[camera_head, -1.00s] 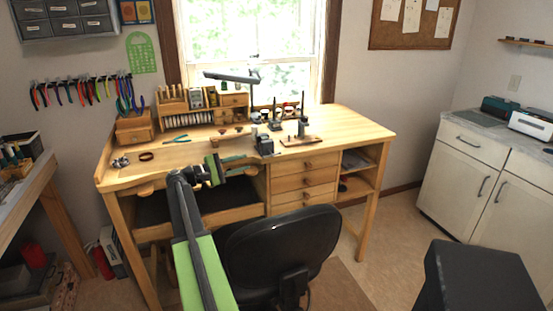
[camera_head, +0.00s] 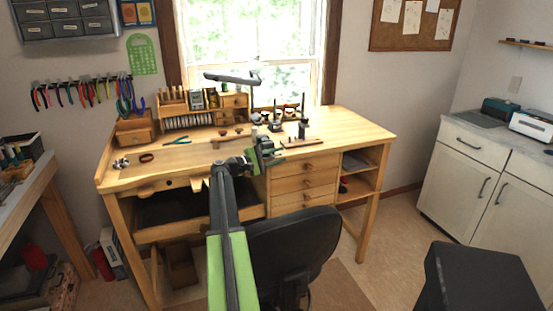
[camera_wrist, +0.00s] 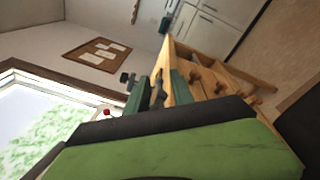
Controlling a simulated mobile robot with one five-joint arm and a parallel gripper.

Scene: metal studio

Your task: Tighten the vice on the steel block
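My gripper (camera_head: 264,153) is at the front edge of the wooden workbench (camera_head: 352,131), right of its middle. In the head view it covers most of the spot where the small dark vice stands, so the vice jaws and the steel block cannot be made out. In the wrist view the two green fingers of my gripper (camera_wrist: 158,98) stand apart, so it looks open. A dark shape shows between and beyond them; I cannot tell whether it is part of the vice or whether the fingers touch it.
Blue pliers (camera_head: 231,142) lie left of my gripper on the bench. Small tools stand behind it, under a lamp (camera_head: 232,77). A black chair (camera_head: 293,248) stands before the drawers (camera_head: 303,185). The bench top to the right is mostly clear.

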